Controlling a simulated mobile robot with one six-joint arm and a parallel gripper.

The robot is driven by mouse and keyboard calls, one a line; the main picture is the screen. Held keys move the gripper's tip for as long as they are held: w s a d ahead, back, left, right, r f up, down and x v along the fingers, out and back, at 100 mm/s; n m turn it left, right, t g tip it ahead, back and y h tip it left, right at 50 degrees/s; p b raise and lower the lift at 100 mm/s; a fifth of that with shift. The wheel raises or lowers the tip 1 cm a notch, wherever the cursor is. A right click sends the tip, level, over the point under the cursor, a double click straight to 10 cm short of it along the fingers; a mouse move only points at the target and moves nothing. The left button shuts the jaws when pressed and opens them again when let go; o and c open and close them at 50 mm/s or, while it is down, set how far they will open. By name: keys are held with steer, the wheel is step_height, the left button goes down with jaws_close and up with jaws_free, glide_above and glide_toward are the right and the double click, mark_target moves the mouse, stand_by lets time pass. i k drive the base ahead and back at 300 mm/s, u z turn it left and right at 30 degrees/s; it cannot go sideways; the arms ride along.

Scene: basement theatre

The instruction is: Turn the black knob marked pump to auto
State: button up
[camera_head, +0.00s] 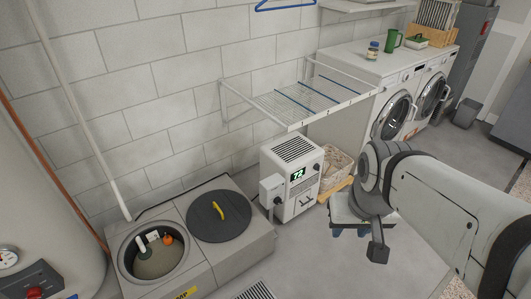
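A white dehumidifier-like unit (292,178) stands on the floor against the block wall, with a green lit display on its front. A small grey box (271,188) is at its left side, with a dark round part (278,200) low on it that may be a knob. I cannot read any marking there or tell its setting. A yellow label ending in "MP" (186,293) is on the front of the grey sump housing (255,245). My arm comes in from the right, and my gripper (360,232) points down, right of the white unit and apart from it. Its finger opening is unclear.
The sump housing has an open pit (155,250) and a black lid (219,215) with a yellow handle. A wire drying rack (300,95) juts from the wall above the unit. A basket (335,167) and washing machines (390,110) stand beyond.

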mark_target(278, 200)
steer(key=u, duration=0.6)
steer(key=i, duration=1)
